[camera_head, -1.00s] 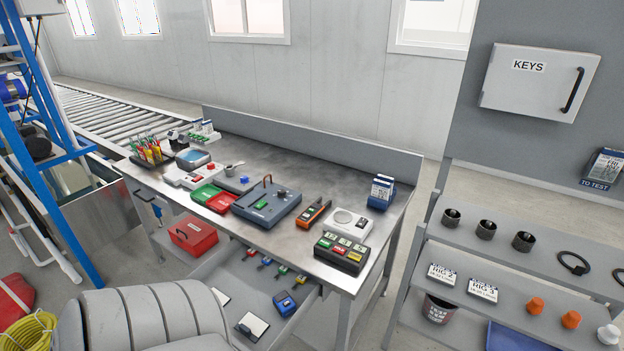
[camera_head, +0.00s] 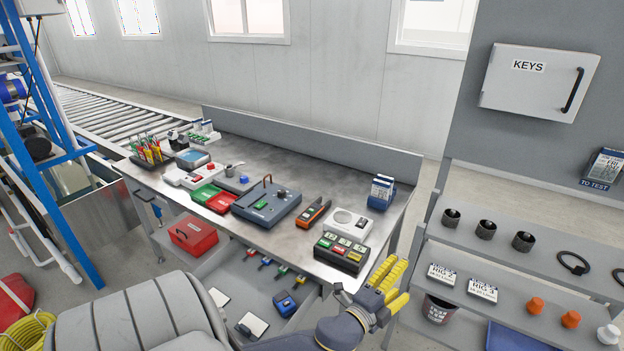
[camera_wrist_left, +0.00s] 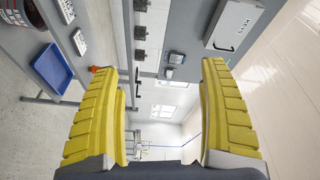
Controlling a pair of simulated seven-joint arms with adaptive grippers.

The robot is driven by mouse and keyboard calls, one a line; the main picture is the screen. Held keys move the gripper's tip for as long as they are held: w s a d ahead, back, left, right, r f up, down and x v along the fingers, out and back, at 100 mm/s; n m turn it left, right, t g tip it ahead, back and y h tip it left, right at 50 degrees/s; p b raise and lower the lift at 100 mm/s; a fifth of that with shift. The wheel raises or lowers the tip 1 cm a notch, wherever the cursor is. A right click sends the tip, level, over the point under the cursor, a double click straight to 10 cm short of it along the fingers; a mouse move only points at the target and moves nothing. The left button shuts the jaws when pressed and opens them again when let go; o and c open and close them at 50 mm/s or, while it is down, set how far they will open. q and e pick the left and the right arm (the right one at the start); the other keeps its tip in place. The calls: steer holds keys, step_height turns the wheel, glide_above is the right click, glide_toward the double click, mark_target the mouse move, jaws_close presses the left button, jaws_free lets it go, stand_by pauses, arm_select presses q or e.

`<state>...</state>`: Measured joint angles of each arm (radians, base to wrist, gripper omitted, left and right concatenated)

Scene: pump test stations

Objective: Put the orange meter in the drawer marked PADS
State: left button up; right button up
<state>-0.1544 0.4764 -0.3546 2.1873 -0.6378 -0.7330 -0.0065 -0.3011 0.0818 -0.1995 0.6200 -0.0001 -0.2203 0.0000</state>
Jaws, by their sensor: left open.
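The orange meter (camera_head: 312,212) lies on the metal bench, an orange and black hand-held device between the large blue-grey box and the white round-topped device. An open drawer (camera_head: 262,312) under the bench holds several small coloured items and white cards; no PADS label is readable on it. My left gripper (camera_head: 392,286), with yellow ribbed fingers, is at the bench's front right corner, to the right of and below the meter. It is open and empty, and its spread fingers (camera_wrist_left: 166,112) show in the left wrist view. My right gripper is not seen.
A black block with coloured buttons (camera_head: 341,252) sits at the bench's near edge, close to my left gripper. A blue card holder (camera_head: 381,192) stands at the back right. The shelf rack (camera_head: 520,255) stands to the right. A red toolbox (camera_head: 193,235) is below the bench.

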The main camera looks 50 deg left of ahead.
arm_select(q)
steer(key=w+d+r+m+t+h, duration=0.1)
steer(key=w+d+r+m+h, duration=0.2)
steer(key=w+r+m+h, duration=0.25)
steer(key=m+g+y, duration=0.6)
steer(key=m+g, duration=0.6)
steer(key=g, duration=0.3)
glide_above(311, 209)
steer(key=s+d, duration=0.2)
steer(key=s, duration=0.4)
steer(key=f, duration=0.1)
steer(key=x, duration=1.7)
steer(key=shift+w+a, duration=0.1)
steer(key=shift+a, duration=0.15)
steer(key=shift+r, duration=0.1)
